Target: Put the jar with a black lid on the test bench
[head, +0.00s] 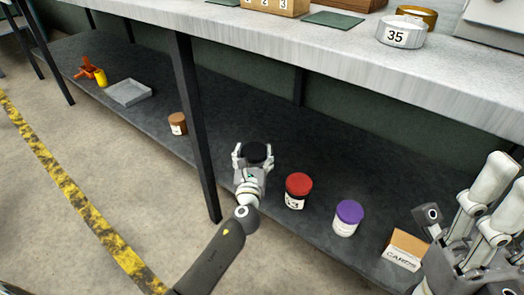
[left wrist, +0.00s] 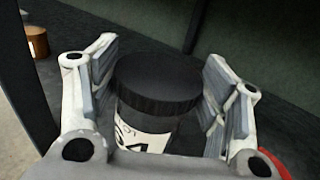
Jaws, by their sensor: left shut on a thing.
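The jar with a black lid (head: 256,152) is at the lower shelf of the bench. My left gripper (head: 253,158) is shut around it. In the left wrist view the jar (left wrist: 158,85) is upright between the two finger pads, with its ridged black lid and part of a white label showing; its base is hidden. I cannot tell whether it touches the shelf. The bench's light grey top (head: 300,40) is above and behind the gripper. My right gripper (head: 480,235) is partly in view at the bottom right, its jaws unclear.
On the dark lower shelf (head: 120,60) stand a red-lidded jar (head: 298,190), a purple-lidded jar (head: 348,218), a brown-lidded jar (head: 177,123), a grey tray (head: 129,92) and a card box (head: 405,250). A dark leg (head: 193,115) rises left of my gripper. A white ring marked 35 (head: 400,33) sits on top.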

